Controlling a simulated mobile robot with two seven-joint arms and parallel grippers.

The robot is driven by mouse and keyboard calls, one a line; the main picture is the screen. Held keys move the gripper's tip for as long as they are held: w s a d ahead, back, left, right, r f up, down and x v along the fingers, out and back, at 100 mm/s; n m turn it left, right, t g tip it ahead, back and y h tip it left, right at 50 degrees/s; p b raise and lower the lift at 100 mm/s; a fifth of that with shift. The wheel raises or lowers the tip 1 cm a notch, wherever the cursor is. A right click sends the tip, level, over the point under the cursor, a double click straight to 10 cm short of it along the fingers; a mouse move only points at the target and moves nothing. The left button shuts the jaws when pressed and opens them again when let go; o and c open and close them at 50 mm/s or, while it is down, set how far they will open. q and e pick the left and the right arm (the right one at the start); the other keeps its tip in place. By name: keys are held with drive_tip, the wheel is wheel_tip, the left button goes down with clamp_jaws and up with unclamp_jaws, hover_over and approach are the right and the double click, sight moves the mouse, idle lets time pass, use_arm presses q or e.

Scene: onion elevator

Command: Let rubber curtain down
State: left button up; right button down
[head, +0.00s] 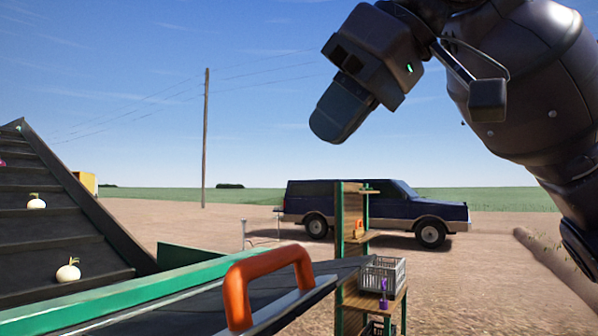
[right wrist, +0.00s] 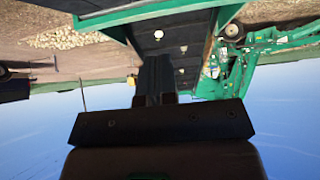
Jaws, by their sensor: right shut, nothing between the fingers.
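An orange handle (head: 237,298) stands up from a grey metal edge at the bottom middle of the head view. A dark sheet (head: 205,311) lies along this edge beside the green frame (head: 120,301); I cannot tell for sure that it is the rubber curtain. My right gripper (head: 338,116) is high above and to the right of the handle, well apart from it, pointing down-left. It is shut and empty. Its closed fingers (right wrist: 155,78) show in the right wrist view, which looks upside down. My left gripper is not in view.
A cleated conveyor (head: 62,218) with pale onions (head: 68,271) rises at the left. A shelf stand (head: 350,290) holds a grey crate (head: 384,272) at the right. A dark blue car (head: 375,211) and a pole (head: 205,140) are farther back. Air around my right gripper is free.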

drive_tip(key=x, duration=0.3)
drive_tip(key=d+f+p+x, duration=0.1)
drive_tip(key=x, duration=0.7)
drive_tip(key=shift+s+d+f+p, duration=0.1)
drive_tip(key=shift+s+f+p, duration=0.2)
drive_tip(key=shift+s, duration=0.1)
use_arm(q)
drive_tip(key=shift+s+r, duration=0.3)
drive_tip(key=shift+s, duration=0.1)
use_arm(e)
drive_tip(key=shift+f, duration=0.6)
